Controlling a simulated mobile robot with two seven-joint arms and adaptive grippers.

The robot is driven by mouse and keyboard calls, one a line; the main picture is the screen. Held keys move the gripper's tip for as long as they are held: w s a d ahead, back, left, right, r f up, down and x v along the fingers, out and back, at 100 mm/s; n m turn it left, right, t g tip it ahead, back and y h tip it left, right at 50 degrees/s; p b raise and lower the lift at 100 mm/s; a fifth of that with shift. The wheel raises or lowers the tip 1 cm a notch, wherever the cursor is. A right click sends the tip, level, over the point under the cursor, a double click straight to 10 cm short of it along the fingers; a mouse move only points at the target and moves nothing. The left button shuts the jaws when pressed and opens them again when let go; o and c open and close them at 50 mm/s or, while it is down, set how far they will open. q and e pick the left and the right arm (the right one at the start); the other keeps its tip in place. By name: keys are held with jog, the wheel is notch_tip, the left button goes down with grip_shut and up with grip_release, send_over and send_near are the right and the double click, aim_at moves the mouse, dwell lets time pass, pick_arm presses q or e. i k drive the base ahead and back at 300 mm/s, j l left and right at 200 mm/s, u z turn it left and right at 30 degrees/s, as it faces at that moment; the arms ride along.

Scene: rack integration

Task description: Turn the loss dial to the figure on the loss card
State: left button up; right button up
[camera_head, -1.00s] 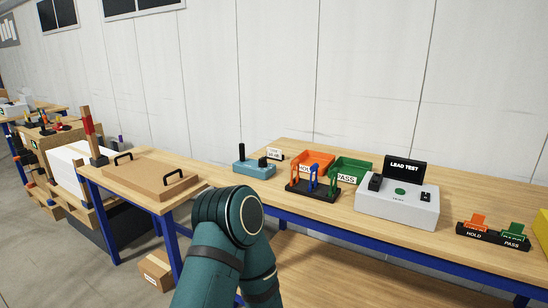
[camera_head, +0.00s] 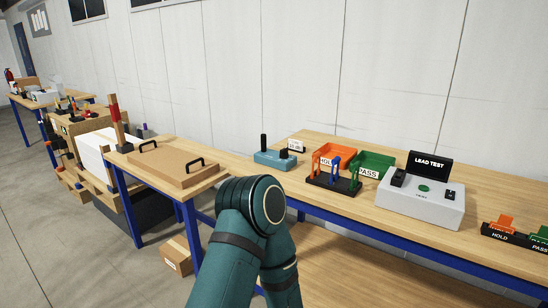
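A small blue box (camera_head: 272,160) stands at the left part of the long bench, with a black post at its left and a black knob (camera_head: 283,153) at its right, which looks like the loss dial. Its setting is too small to read. A small white card (camera_head: 297,146) stands just behind the box on the right; it bears print that I cannot read surely. A teal arm of mine rises from the bottom centre, its elbow in front of the bench edge. Neither gripper is in view.
Right of the box stand an orange HOLD tray (camera_head: 334,153), a green PASS tray (camera_head: 372,164), a black rack (camera_head: 334,181) with coloured hooks and a white LEAD TEST unit (camera_head: 421,199). A brown lidded board (camera_head: 166,165) lies on the left table. A carton (camera_head: 176,255) is on the floor.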

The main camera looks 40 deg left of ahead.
aim_at(283, 153)
jog(key=i+j+z, duration=0.1)
jog(key=j, duration=0.3)
jog(key=i+j, duration=0.2)
jog(key=j, duration=0.2)
jog(key=i+j+z, duration=0.15)
jog(key=j, duration=0.25)
jog(key=i+j, duration=0.1)
jog(key=j, duration=0.3)
jog(key=z, duration=0.05)
